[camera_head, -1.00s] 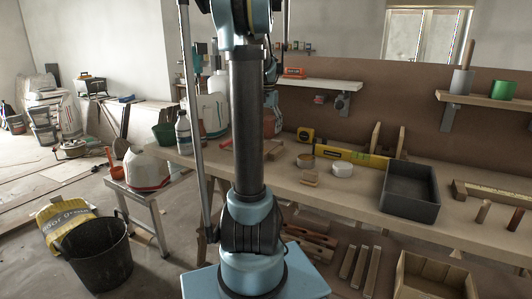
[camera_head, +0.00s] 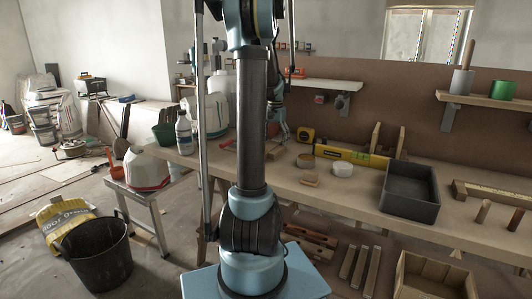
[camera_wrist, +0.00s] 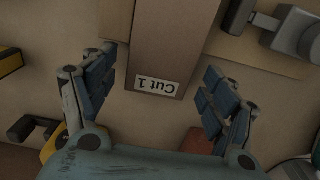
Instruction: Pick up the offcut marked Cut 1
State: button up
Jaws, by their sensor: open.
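The offcut (camera_wrist: 172,40) is a brown wooden block with a white label reading "Cut 1", upside down in the wrist view. It runs up from the middle to the top edge of that view, over paler wood. My gripper (camera_wrist: 160,62) is open, with one finger on each side of the offcut's labelled end. Gaps show between both fingers and the block; I cannot tell the height between them. In the head view my gripper end (camera_head: 276,128) is partly hidden behind my column, over the bench, and I cannot make out the offcut there.
The wrist view shows a grey metal tool (camera_wrist: 296,32) at upper right and a yellow-and-black object (camera_wrist: 8,62) at left.

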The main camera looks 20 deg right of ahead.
jog(key=shift+f, duration=0.25)
jog(key=c, duration=1.4)
jog(key=shift+o, duration=0.2)
